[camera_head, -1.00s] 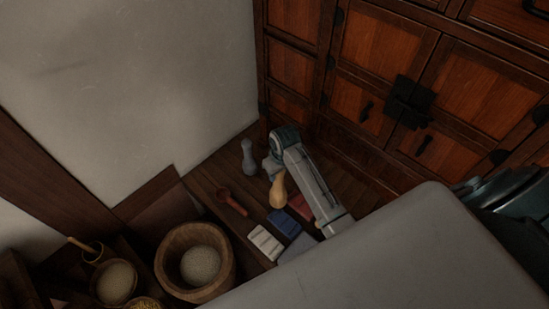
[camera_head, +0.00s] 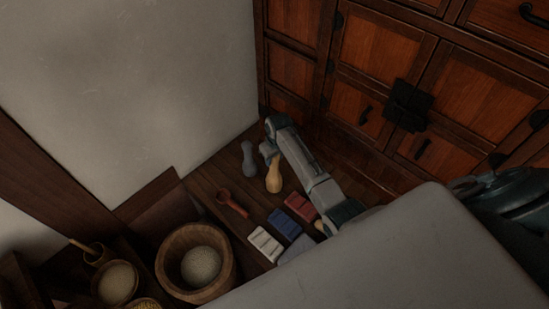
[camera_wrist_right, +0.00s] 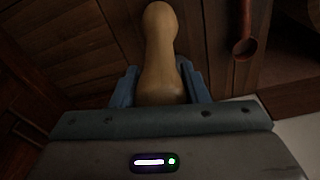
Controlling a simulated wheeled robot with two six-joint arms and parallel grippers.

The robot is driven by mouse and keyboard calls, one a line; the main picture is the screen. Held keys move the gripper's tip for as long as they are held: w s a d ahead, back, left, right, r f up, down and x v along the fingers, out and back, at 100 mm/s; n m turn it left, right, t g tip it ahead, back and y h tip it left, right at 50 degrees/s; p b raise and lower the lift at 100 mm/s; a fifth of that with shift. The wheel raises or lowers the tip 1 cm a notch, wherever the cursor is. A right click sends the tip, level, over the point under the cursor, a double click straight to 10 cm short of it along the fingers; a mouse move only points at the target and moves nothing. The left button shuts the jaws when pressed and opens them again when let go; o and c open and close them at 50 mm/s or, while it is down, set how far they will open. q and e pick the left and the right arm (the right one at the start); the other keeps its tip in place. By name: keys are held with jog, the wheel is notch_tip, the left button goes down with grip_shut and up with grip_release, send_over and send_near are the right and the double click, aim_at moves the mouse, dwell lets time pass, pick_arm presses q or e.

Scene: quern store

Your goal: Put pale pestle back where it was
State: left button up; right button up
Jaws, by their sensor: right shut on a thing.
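The pale pestle (camera_head: 273,180) is a tan, rounded, bottle-like shape. In the head view it stands roughly upright beside a grey pestle (camera_head: 249,160), with a small gap between them. My right gripper (camera_head: 268,151) is shut on the pale pestle. In the right wrist view the blue fingers (camera_wrist_right: 160,88) lie on either side of the lower part of the pale pestle (camera_wrist_right: 160,45), whose far end sticks out ahead. I cannot tell whether its base touches the wooden surface. My left gripper is not in view.
A red-brown spoon (camera_head: 232,203) lies left of the pestle. Red (camera_head: 299,207), blue (camera_head: 284,223) and white (camera_head: 265,243) blocks lie in front. A wooden mortar (camera_head: 167,263) of grain stands lower left. A wooden cabinet (camera_head: 380,60) rises behind; a pale wall (camera_head: 130,90) bounds the left.

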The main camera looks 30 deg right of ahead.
jog(key=shift+f, duration=0.35)
jog(key=o, duration=1.3)
jog(key=shift+f, duration=0.15)
jog(key=r, duration=0.4)
jog(key=s+r, duration=0.1)
jog(key=r, duration=0.7)
jog(key=shift+s+r, duration=0.1)
jog(key=shift+s, duration=0.15)
jog(key=shift+d, duration=0.1)
